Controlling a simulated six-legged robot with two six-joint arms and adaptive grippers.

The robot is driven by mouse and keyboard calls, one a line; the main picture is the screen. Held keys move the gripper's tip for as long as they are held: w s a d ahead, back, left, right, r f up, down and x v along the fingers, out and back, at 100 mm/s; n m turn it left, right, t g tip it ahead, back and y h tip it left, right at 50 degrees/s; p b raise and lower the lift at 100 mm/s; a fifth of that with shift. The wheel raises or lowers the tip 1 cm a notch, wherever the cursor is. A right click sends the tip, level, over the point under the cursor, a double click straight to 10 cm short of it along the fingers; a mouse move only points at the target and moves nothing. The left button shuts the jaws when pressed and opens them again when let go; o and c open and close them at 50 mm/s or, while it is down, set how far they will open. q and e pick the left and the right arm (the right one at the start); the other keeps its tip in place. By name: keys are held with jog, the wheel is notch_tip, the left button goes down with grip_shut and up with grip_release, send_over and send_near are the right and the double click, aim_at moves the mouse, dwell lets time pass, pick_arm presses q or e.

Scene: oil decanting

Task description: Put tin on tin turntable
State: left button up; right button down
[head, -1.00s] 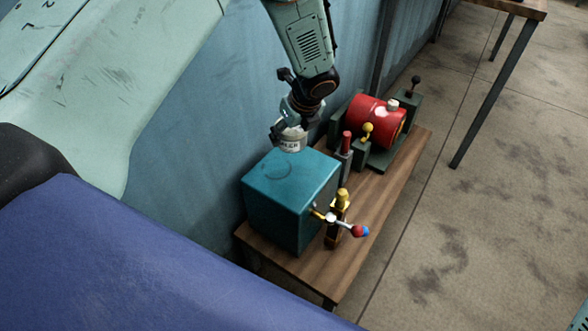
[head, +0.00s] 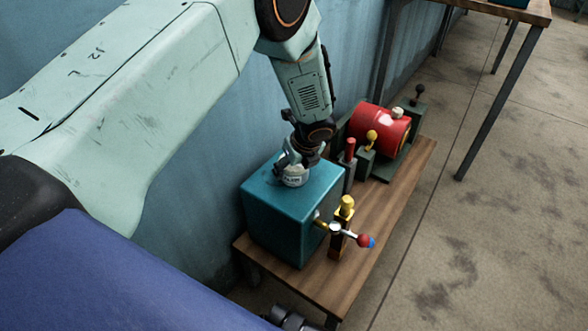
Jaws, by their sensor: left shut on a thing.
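A small white tin (head: 295,179) with dark lettering is at the top of a teal box (head: 273,222), whose top face bore a faint round mark in the earlier view. My left gripper (head: 291,166) comes down from above and is shut on the tin, which is roughly upright. The tin's base is at or very close to the box top; I cannot tell whether it touches. The gripper hides the tin's upper part, and the round mark is now covered.
A wooden bench (head: 385,219) carries the box. A red drum (head: 378,131) and upright levers stand behind. A blue wall runs along the left; open floor lies right.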

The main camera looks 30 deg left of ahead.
pick_arm(q)
jog(key=o, duration=1.6)
jog(key=shift+f, duration=0.1)
jog(key=shift+c, duration=0.2)
